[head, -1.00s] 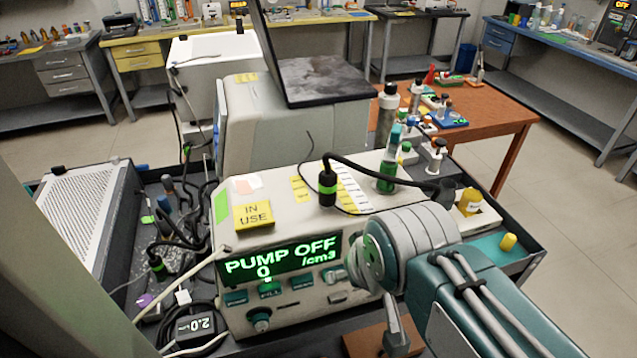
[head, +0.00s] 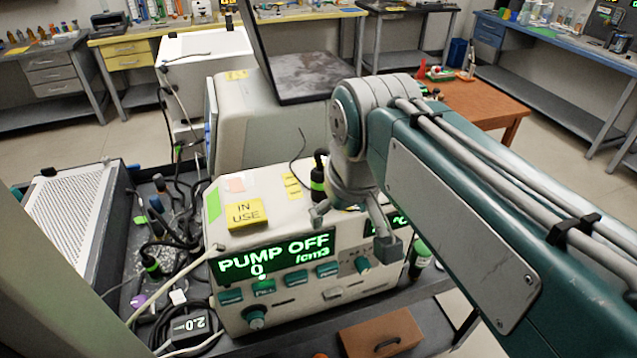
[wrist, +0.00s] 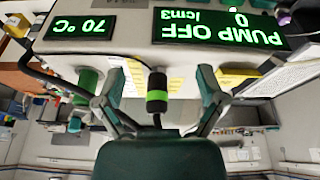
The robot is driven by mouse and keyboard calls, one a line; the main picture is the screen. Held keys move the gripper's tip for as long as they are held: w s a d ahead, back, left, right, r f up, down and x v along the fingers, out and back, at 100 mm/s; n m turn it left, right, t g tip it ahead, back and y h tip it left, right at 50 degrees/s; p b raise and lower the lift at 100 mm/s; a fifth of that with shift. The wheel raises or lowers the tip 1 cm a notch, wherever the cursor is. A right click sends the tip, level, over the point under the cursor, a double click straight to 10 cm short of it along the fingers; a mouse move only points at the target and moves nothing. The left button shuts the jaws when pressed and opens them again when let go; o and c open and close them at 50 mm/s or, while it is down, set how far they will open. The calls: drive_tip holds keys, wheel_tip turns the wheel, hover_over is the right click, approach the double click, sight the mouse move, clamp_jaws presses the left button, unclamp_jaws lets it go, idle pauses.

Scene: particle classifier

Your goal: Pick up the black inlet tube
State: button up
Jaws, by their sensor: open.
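The black inlet tube stands on top of the cream pump machine (head: 300,298). Its black end piece with a bright green band (head: 318,186) shows just left of my wrist in the head view; my arm hides most of its hose. My gripper (head: 353,231) is open and empty above the machine's front edge, fingers spread. In the wrist view, which is upside down, the tube's end piece (wrist: 157,95) appears between the open fingers, with a gap on each side. A black hose (wrist: 50,79) runs along the left there.
A yellow IN USE note (head: 245,214) lies on the machine's top. A white perforated box (head: 75,225) and tangled cables are at left. A brown case (head: 382,334) lies in front. A green container (wrist: 88,82) is beside the tube.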

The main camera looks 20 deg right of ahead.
sight(321, 170)
drive_tip(key=w+r+g, duration=0.1)
drive_tip(key=w+r, duration=0.2)
drive_tip(key=w+r+n+g, duration=0.1)
drive_tip(key=w+r, duration=0.1)
drive_tip(key=w, duration=0.1)
drive_tip(key=w+r+n+g, duration=0.1)
drive_tip(key=w+r, duration=0.2)
drive_tip(key=shift+d+r+g, duration=0.25)
drive_tip(key=shift+r+g, duration=0.05)
drive_tip(key=shift+r, duration=0.05)
wheel_tip(321, 170, down, 11)
drive_tip(key=shift+w+a+r, duration=0.15)
drive_tip(key=c, duration=1.2)
